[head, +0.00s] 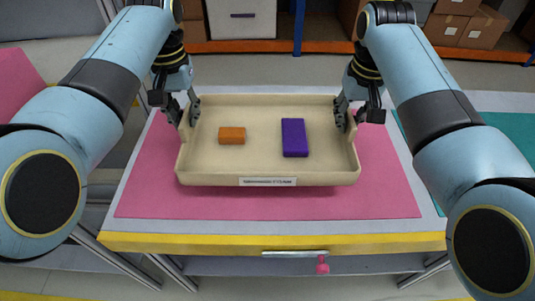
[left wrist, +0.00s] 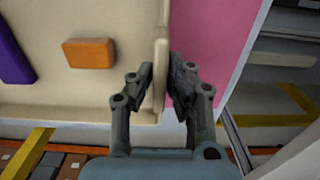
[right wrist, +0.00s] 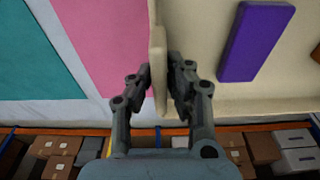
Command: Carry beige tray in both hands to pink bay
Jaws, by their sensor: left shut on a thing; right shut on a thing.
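The beige tray (head: 262,165) is held level between my two grippers, over the pink bay (head: 150,195) on the table; whether it touches the surface I cannot tell. An orange block (head: 232,135) and a purple block (head: 294,138) lie in the tray. My left gripper (head: 188,115) is shut on the tray's left wall, which also shows between its fingers in the left wrist view (left wrist: 159,75). My right gripper (head: 347,117) is shut on the tray's right wall, also seen between the fingers in the right wrist view (right wrist: 158,70).
The table has a yellow front edge (head: 200,243) with a handle (head: 295,254) below it. A teal area (head: 480,150) lies to the right and another pink surface (head: 20,85) to the far left. Shelves with cardboard boxes (head: 465,25) stand behind, across the floor.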

